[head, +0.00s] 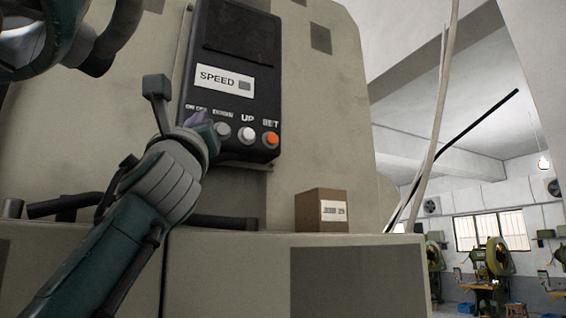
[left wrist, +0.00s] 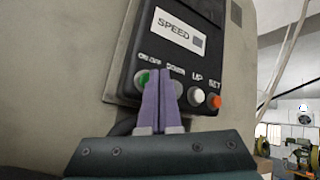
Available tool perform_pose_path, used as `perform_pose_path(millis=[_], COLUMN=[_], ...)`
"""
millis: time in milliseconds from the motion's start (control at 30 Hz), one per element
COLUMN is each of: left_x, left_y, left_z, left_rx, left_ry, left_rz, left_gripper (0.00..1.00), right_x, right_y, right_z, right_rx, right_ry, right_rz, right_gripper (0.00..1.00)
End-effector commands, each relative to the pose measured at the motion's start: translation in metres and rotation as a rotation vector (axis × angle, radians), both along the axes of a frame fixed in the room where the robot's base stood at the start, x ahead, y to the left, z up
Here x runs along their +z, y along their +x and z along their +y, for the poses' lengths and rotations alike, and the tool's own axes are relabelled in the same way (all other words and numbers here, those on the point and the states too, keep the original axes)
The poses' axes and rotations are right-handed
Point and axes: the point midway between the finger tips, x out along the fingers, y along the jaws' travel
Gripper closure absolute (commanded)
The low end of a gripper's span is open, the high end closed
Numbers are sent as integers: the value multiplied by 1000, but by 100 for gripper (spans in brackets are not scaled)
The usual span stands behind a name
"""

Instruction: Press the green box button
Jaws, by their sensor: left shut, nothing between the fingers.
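A black control box (head: 233,80) with a "SPEED" label is fixed to the beige machine. In the left wrist view the box (left wrist: 178,58) shows a row of buttons. The green button (left wrist: 143,77) is at the row's left end, under "ON/OFF", partly behind my gripper. My left gripper (head: 201,119) is shut and empty, its purple fingers at the lower left of the box. In the left wrist view the shut fingertips (left wrist: 162,84) overlap the green button's right edge and the button beside it. I cannot tell whether they touch. In the head view the green button is hidden by the gripper. My right gripper is not clearly in view.
A white button (head: 247,135) and an orange button (head: 271,139) lie to the right on the box. A small brown carton (head: 321,210) stands on the machine's ledge (head: 380,238). A dark horizontal bar runs behind my left wrist. The space right of the box is clear.

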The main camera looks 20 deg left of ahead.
Motion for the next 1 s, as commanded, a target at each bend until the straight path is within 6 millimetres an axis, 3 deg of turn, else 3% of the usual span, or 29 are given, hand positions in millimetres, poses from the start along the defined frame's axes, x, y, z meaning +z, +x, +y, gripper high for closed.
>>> perform_pose_path(millis=[1000], left_x=[0], left_y=[8], left_z=[10], left_rx=[1], left_ry=[1], left_rz=[0], left_gripper=[100], right_x=[-5], right_y=[0], right_z=[0], right_rx=[0], right_ry=[0], right_rz=[0], right_gripper=[5])
